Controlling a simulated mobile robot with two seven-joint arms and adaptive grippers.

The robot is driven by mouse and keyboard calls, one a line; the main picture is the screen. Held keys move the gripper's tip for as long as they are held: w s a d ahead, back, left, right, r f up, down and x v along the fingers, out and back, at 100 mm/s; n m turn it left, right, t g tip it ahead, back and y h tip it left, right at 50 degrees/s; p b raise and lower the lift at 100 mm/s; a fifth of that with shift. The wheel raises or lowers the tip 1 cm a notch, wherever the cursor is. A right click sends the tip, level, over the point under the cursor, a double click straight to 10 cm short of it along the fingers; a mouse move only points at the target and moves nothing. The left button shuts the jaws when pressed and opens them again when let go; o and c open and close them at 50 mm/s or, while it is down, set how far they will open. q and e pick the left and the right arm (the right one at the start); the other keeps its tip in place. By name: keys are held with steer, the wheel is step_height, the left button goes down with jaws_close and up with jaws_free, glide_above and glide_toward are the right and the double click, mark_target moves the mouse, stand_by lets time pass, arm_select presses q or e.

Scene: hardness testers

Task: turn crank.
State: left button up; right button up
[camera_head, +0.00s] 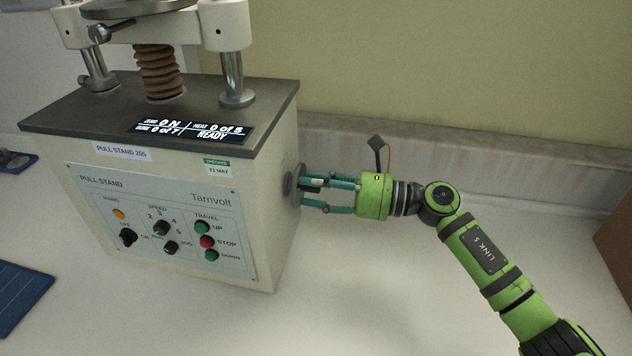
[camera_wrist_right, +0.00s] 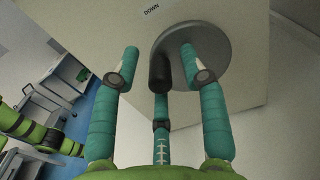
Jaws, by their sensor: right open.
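The crank is a grey disc (camera_head: 290,186) on the right side of the pull stand (camera_head: 165,215). In the right wrist view the disc (camera_wrist_right: 215,50) carries a short black handle (camera_wrist_right: 160,72). My right gripper (camera_head: 308,192) is level with the crank, its teal fingers pointing at the disc. In the wrist view its three fingers (camera_wrist_right: 160,62) are spread open around the black handle, one below it and one on either side. Contact with the handle cannot be told. My left gripper does not show.
The stand's front has a panel of knobs and buttons, and a display (camera_head: 195,131) reads READY. A wall (camera_head: 480,160) runs behind the bench. A brown box edge (camera_head: 615,240) is at far right, a blue mat (camera_head: 18,295) at lower left. The bench below my right arm is clear.

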jaws_close()
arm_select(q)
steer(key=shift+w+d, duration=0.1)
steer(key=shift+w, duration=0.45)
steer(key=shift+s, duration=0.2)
arm_select(e)
steer(key=shift+w+r+m, duration=0.1)
steer(key=shift+m, duration=0.3)
